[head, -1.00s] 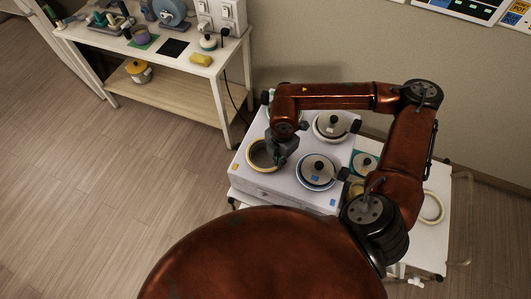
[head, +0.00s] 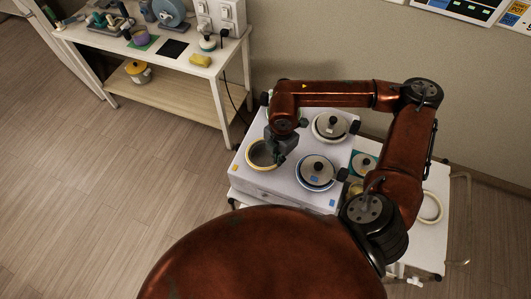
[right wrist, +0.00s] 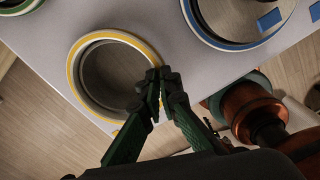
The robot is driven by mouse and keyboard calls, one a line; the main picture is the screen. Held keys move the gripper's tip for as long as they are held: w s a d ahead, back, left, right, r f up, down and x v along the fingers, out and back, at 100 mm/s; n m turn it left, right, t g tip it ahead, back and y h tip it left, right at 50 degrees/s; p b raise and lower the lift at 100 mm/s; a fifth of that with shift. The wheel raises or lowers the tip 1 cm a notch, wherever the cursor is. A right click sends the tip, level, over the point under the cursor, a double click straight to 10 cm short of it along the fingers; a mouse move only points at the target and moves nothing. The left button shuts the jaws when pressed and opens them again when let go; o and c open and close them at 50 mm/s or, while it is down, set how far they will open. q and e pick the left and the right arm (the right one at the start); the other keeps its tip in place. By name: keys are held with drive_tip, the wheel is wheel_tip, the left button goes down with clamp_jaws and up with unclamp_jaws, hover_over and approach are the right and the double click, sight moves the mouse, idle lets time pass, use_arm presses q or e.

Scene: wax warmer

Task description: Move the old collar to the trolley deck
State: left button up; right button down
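A ring with a yellow outer band and a pale inner edge, which I take for the old collar (head: 250,164), is at the front left opening of the white warmer (head: 240,188). In the right wrist view the ring (right wrist: 75,70) looks round and empty inside, with the grey well showing through. My right gripper (head: 276,156) is at its right side; in the right wrist view the fingertips (right wrist: 161,80) are close together on the rim and look shut on it. Whether the ring is raised is not clear. The trolley deck (head: 432,240) is right of the warmer. My left gripper is out of view.
A loose cream ring (head: 430,207) lies on the deck's right part. My right arm covers much of the deck. A side table (head: 190,62) stands back left.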

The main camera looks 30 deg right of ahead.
drive_tip(key=shift+s+r+p, duration=0.2)
drive_tip(key=shift+r+p, duration=0.25)
drive_tip(key=shift+r, duration=0.4)
drive_tip(key=shift+s+d+r, duration=0.1)
drive_tip(key=shift+s+r, duration=0.1)
drive_tip(key=shift+r, duration=0.35)
drive_tip(key=shift+w+r+p, duration=0.25)
drive_tip(key=shift+r+p, duration=0.55)
drive_tip(key=shift+r, duration=0.4)
